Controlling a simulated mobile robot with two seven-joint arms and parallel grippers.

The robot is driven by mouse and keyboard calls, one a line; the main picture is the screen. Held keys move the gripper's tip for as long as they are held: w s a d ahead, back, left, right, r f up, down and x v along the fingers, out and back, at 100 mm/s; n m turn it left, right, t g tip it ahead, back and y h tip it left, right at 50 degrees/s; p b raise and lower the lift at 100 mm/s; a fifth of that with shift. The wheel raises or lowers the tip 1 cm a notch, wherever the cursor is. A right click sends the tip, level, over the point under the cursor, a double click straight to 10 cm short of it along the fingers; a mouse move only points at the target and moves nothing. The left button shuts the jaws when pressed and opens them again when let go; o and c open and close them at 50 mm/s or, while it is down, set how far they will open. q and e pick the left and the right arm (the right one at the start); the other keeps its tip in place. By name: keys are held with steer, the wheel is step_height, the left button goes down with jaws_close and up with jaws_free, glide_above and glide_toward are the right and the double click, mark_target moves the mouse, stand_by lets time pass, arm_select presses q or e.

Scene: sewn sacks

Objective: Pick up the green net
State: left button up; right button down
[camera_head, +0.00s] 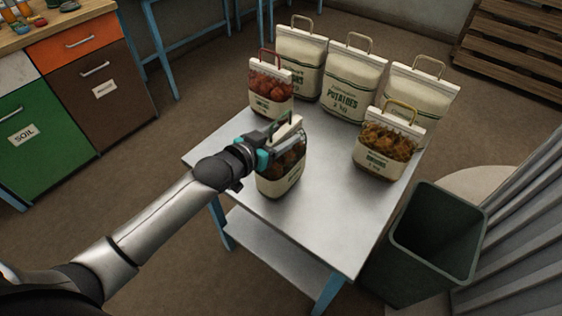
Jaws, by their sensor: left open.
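My left gripper (281,133) comes in from the left and is at the top of a dark net sack (283,176) with a pale label band and a white top strip. Its jaws are open around or beside the sack's top; the wrist hides which, and hides most of the handle. The net looks dark green-brown, though its colour is hard to tell. The sack stands upright on the metal table (330,215), near its left edge. My right gripper is not in view.
A red net sack (270,88) stands just behind, and a yellow-handled onion net (387,147) to the right. Several cream sacks, one marked potatoes (350,80), line the back. A dark bin (432,242) stands right of the table. The table's front is clear.

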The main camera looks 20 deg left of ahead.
arm_select(q)
jaws_close()
stand_by(0.4)
steer(key=shift+s+f, duration=0.15)
steer(key=shift+f, duration=0.15)
stand_by(0.6)
steer(key=shift+r, duration=0.25)
